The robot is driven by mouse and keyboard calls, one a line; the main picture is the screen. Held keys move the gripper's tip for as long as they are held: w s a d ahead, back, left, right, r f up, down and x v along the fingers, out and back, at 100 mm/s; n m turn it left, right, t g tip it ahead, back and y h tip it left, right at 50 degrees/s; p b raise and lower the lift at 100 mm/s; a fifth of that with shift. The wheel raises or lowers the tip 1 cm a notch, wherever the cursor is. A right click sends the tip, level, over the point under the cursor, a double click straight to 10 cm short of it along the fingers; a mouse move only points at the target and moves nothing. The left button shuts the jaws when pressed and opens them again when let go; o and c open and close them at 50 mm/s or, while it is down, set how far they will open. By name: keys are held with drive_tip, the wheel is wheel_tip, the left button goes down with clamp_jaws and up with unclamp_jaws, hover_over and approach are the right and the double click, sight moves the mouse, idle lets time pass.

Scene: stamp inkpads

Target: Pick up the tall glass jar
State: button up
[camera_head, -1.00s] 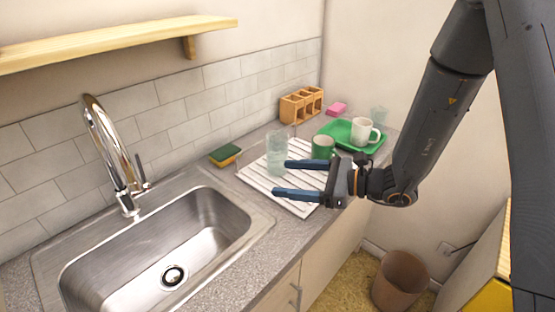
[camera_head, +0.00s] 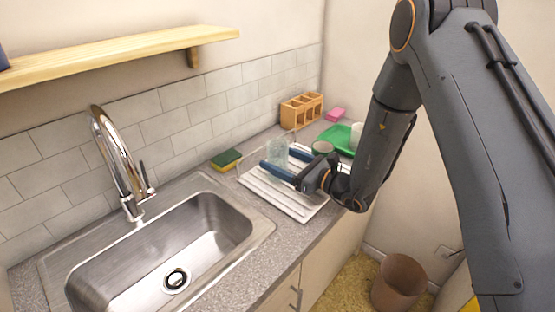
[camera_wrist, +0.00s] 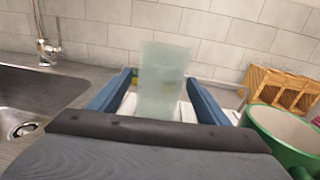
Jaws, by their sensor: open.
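The tall glass jar (camera_head: 277,151) is pale, translucent and upright on the white drying rack (camera_head: 290,203). In the wrist view the jar (camera_wrist: 163,84) stands in the middle, between the two blue fingers. My gripper (camera_head: 287,164) is open, with one finger on each side of the jar. In the wrist view my gripper (camera_wrist: 160,92) shows a gap between each finger and the jar, narrow near its base. The jar's lower part is partly hidden by the near finger in the head view.
A green tray (camera_head: 335,135) with a white mug (camera_head: 356,136) lies behind. A wooden holder (camera_head: 301,109) and a sponge (camera_head: 226,159) are near the wall. The sink (camera_head: 165,245) is at left.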

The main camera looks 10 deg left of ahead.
drive_tip(key=shift+w+a, duration=0.15)
drive_tip(key=shift+a, duration=0.2)
drive_tip(key=shift+c, duration=0.4)
drive_tip(key=c, duration=1.4)
drive_tip(key=shift+r, duration=0.15)
